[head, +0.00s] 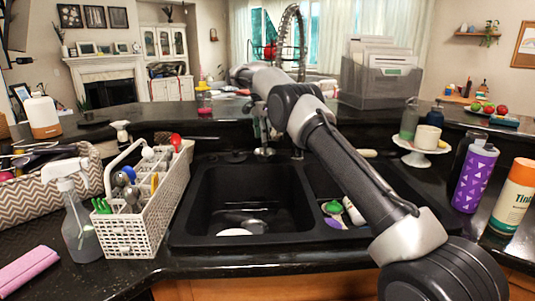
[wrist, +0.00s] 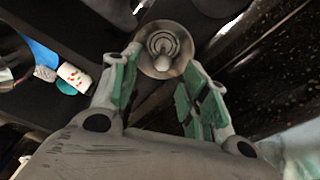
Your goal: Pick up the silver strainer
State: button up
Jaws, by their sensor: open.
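The silver strainer (wrist: 165,45) shows in the wrist view as a round metal disc with rings and a central knob. It lies just ahead of and between the fingertips of my gripper (wrist: 161,62). The jaws are spread with green pads facing inward, and nothing is clamped in them. In the head view, a small silver disc that seems to be the strainer (head: 264,152) is at the back edge of the sink. My gripper (head: 262,125) appears small and partly hidden just above it. Contact between fingers and strainer cannot be told.
The black double sink (head: 180,225) holds a pale dish and, in its right basin, colourful items (head: 335,212). A white caddy (head: 140,225) and a spray bottle (head: 78,225) stand left. A purple bottle (head: 475,178) stands right. The faucet (head: 297,60) rises behind.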

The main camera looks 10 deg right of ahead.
aim_at(265, 146)
jog(key=f, duration=0.5)
jog(key=shift+w+d+f, duration=0.15)
jog(key=shift+d+f, duration=0.1)
jog(key=shift+f, duration=0.05)
grip_shut()
